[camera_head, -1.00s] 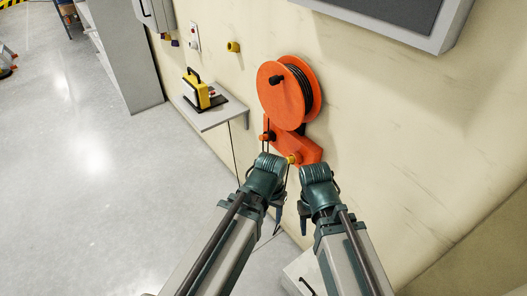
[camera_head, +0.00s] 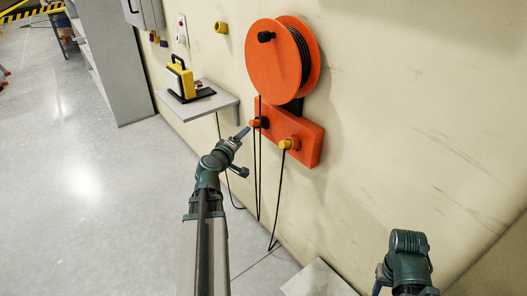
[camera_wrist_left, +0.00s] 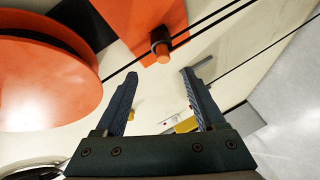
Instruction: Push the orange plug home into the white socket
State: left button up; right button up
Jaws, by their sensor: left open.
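The orange plug (camera_head: 255,123) sits in a dark collar on the left part of the orange bracket (camera_head: 310,142), below the reel. My left gripper (camera_head: 243,150) is open just left of and below it, with one finger close to the plug. In the left wrist view, the orange plug (camera_wrist_left: 164,57) lies ahead of and between the open fingertips (camera_wrist_left: 159,74), with nothing held. A white plate (camera_head: 182,30), which may be the white socket, is on the wall at upper left; its details are too small to tell. My right gripper (camera_head: 385,280) is at the bottom right, partly cut off.
An orange cable reel (camera_head: 275,60) hangs above the bracket. A yellow plug (camera_head: 288,143) sits to the right of the orange one. Black cables hang below. A yellow device (camera_head: 180,78) stands on a grey wall shelf (camera_head: 215,101). A yellow wall fitting (camera_head: 221,27) is above.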

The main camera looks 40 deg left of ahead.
aim_at(251, 123)
pick_arm(q)
jog(key=shift+n+y, duration=0.4)
jog(key=x, duration=0.4)
jog(key=a+b+x, duration=0.1)
jog(key=x, duration=0.4)
jog(key=b+x, duration=0.1)
jog(key=x, duration=0.4)
jog(key=shift+s+a+r, duration=0.1)
jog(key=shift+s+a, duration=0.1)
jog(key=shift+a, duration=0.05)
pick_arm(e)
jog(key=f, duration=0.3)
jog(key=shift+d, duration=0.35)
pick_arm(q)
jog(key=shift+c, duration=0.4)
grip_shut()
jog(key=shift+s, duration=0.15)
pick_arm(e)
jog(key=shift+r, duration=0.1)
